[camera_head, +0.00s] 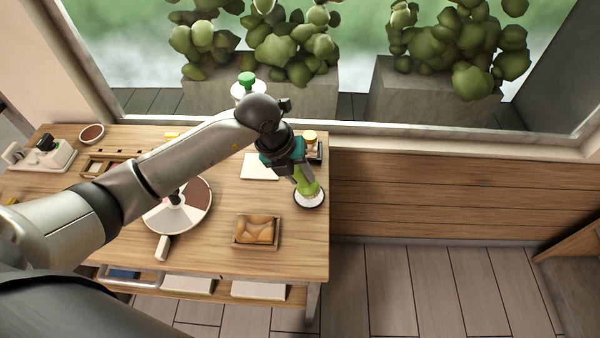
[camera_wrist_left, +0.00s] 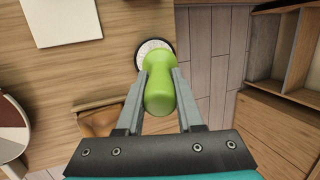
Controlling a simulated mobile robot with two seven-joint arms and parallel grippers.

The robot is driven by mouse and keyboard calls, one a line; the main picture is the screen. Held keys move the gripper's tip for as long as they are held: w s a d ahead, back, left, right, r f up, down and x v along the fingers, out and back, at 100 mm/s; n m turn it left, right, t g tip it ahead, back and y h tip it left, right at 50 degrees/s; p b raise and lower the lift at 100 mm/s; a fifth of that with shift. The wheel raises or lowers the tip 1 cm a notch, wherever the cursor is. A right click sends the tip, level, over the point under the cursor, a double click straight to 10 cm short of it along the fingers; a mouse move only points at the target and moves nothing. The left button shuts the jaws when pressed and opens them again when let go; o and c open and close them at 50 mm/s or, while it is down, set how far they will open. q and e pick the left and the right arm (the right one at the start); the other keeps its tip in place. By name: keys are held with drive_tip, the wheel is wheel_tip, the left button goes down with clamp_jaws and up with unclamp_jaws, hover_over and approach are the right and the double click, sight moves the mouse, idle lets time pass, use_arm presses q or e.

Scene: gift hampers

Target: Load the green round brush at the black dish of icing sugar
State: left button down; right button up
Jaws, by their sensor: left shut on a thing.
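My left gripper (camera_head: 302,174) is shut on the green round brush (camera_head: 309,186) near the table's right edge. The brush's bright green handle (camera_wrist_left: 160,95) stands between the two fingers in the left wrist view, its far end pointing down to the dish. The black dish of icing sugar (camera_head: 311,204) shows as a white disc with a thin dark rim, right under the brush. It also shows in the left wrist view (camera_wrist_left: 144,48). The brush's lower end is hidden, so I cannot tell whether it touches the sugar. My right gripper is not in view.
A wooden tray with brown contents (camera_head: 256,244) stands left of the dish, towards the front. A brown-and-white round stand (camera_head: 196,208) lies under my left arm. A white sheet (camera_head: 260,166) and a green-capped bottle (camera_head: 246,82) are behind. The table ends just right of the dish.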

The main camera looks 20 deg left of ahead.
use_arm(q)
drive_tip(key=shift+f+b, duration=0.35)
drive_tip(key=shift+f, duration=0.15)
idle(1.2)
wheel_tip(320, 180, up, 7)
drive_tip(key=p, duration=0.6)
idle(0.9)
